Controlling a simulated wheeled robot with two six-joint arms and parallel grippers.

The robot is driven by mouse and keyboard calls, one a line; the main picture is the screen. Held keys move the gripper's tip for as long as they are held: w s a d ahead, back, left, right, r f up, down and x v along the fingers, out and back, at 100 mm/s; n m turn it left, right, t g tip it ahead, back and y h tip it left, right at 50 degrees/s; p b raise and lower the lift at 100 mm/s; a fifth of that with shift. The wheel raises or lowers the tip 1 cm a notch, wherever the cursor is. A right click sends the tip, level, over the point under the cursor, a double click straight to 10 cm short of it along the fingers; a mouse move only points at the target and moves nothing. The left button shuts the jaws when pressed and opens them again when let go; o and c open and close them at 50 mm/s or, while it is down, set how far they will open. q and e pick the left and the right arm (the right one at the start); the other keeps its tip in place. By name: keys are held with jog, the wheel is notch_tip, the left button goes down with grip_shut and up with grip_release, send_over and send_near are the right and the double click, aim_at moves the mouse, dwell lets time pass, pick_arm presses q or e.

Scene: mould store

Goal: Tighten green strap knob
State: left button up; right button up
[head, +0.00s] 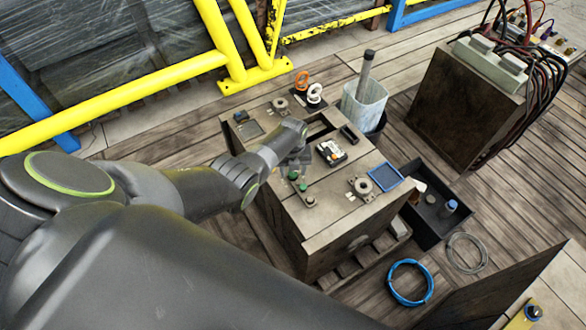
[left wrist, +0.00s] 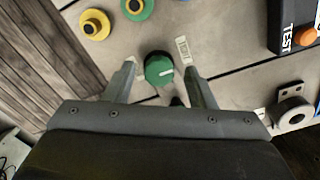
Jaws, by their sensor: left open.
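Gaps show between knob and fingers on both sides. In the head view my left gripper (head: 293,163) reaches over the box top from the left, beside two small green parts (head: 303,187); I cannot tell which of them is this knob. A small white label (left wrist: 183,48) lies beside the knob. My right gripper is not in view.
A black tester (head: 331,152), a blue tray (head: 386,177) and a ring-shaped fitting (head: 362,187) sit on the wooden box. A bucket (head: 364,105) stands behind.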

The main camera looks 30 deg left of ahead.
pick_arm(q)
notch_tip(320, 180, up, 7)
jog(key=shift+f+p, duration=0.2)
jog(key=shift+p, duration=1.05)
notch_tip(320, 180, up, 11)
jog(key=shift+f, duration=0.15)
